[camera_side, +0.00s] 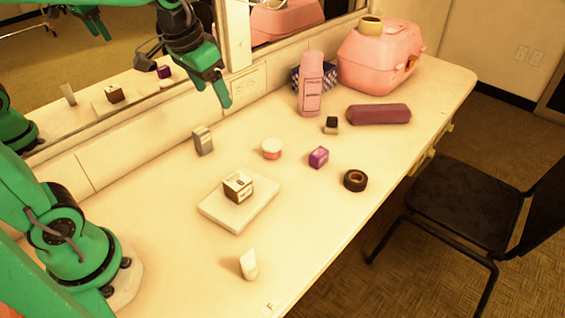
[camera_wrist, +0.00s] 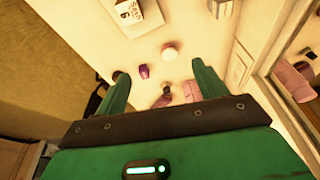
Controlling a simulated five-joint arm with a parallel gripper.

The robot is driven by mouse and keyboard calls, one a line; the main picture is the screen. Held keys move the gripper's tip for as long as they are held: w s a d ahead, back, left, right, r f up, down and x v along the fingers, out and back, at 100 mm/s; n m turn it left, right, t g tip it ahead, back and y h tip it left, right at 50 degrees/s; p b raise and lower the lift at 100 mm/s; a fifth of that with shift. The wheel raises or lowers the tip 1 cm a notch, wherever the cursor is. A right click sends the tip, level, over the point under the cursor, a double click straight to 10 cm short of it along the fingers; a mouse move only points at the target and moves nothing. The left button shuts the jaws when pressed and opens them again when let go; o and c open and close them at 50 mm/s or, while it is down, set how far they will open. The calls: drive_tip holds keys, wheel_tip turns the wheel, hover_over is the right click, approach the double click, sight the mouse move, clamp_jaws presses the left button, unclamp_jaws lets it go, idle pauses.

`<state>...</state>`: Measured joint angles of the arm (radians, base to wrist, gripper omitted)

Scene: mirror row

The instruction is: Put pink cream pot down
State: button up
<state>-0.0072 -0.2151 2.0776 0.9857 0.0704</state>
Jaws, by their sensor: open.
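The pink cream pot (camera_side: 271,149) has a white lid and stands upright on the counter, near the middle. In the wrist view its pale lid (camera_wrist: 169,51) shows beyond my fingers, between them and a little above the tips. My gripper (camera_side: 222,92) is raised above the counter near the mirror wall, up and to the left of the pot and apart from it. In the wrist view my gripper (camera_wrist: 161,77) has its two green fingers wide apart with nothing between them.
Around the pot stand a grey box (camera_side: 203,140), a purple box (camera_side: 318,157), a black tape roll (camera_side: 355,180) and a small box (camera_side: 238,187) on a white slab (camera_side: 216,212). A pink bottle (camera_side: 311,85) and pink case (camera_side: 380,58) stand farther back. The front-left counter is mostly clear.

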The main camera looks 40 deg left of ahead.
drive_tip(key=s+f+t, duration=0.1)
drive_tip(key=s+t, duration=0.1)
drive_tip(key=s, duration=1)
drive_tip(key=shift+s+f+n, duration=0.2)
drive_tip(key=shift+f+n, duration=0.15)
drive_tip(key=shift+n, duration=0.05)
